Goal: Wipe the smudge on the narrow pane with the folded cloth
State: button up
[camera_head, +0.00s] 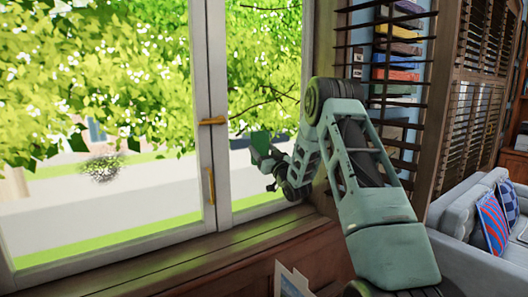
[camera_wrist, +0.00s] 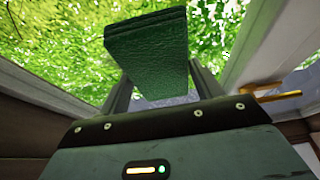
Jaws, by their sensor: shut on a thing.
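My gripper (camera_head: 272,162) is shut on a folded dark green cloth (camera_head: 262,146), held up in front of the narrow pane (camera_head: 258,60) at the right of the window. In the wrist view the cloth (camera_wrist: 148,62) stands out between the fingers, its folded layers showing at the top. I cannot tell whether it touches the glass. A dark speckled smudge (camera_head: 103,168) shows low on the wide left pane (camera_head: 60,205). I see no smudge on the visible part of the narrow pane; my arm and the cloth hide some of it.
A window post (camera_head: 207,70) with a brass handle (camera_head: 212,121) and a brass latch (camera_head: 211,186) stands between the panes. A wooden sill (camera_head: 150,262) runs below. Slatted shutters (camera_head: 470,110), shelved books (camera_head: 397,47) and a grey sofa (camera_head: 470,225) are at the right.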

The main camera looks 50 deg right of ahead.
aim_at(268, 148)
jog(key=shift+w+d+b, duration=0.2)
jog(key=shift+w+b, duration=0.25)
jog(key=shift+w, duration=0.45)
dwell(0.4)
jog(key=shift+s+d+b, duration=0.25)
jog(key=shift+d+b, duration=0.25)
jog(key=shift+d, duration=0.3)
jog(key=shift+s+d+b, duration=0.2)
jog(key=shift+d+b, duration=0.25)
jog(key=shift+d, duration=0.3)
jog(key=shift+s+d+b, duration=0.2)
jog(key=shift+d+b, duration=0.3)
jog(key=shift+d, duration=0.6)
jog(key=shift+s+d+b, duration=0.2)
jog(key=shift+d+b, duration=0.3)
jog(key=shift+d, duration=0.55)
jog(key=shift+b, duration=0.3)
